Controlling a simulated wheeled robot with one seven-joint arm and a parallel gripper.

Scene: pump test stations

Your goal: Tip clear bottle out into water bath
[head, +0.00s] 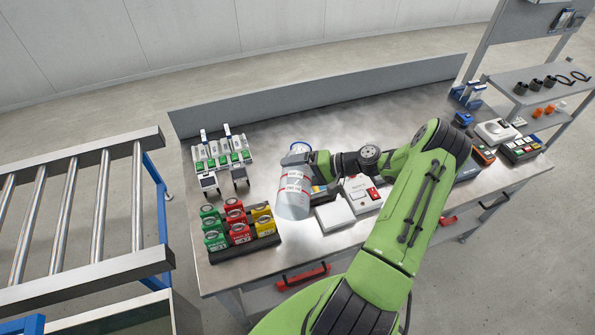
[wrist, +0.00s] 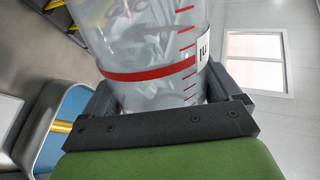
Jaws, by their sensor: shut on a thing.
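The clear bottle (head: 293,196), a translucent cylinder with red bands and dark print, is held above the bench near its middle, slightly tilted in the head view. My gripper (head: 300,160) is shut around it near its upper end in that view. In the wrist view the bottle (wrist: 150,50) sits between the dark jaws (wrist: 158,110), its red graduation marks showing. I cannot tell whether it holds anything. No water bath can be made out for certain. A blue-rimmed round thing (head: 300,146) shows just behind my gripper, partly hidden.
Red, green and yellow blocks (head: 238,229) stand in a rack at the bench's front left. A rack of white and green units (head: 222,152) is behind. A white box (head: 334,214) and a red-switched device (head: 362,192) lie right of the bottle. A roller conveyor (head: 70,215) stands left.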

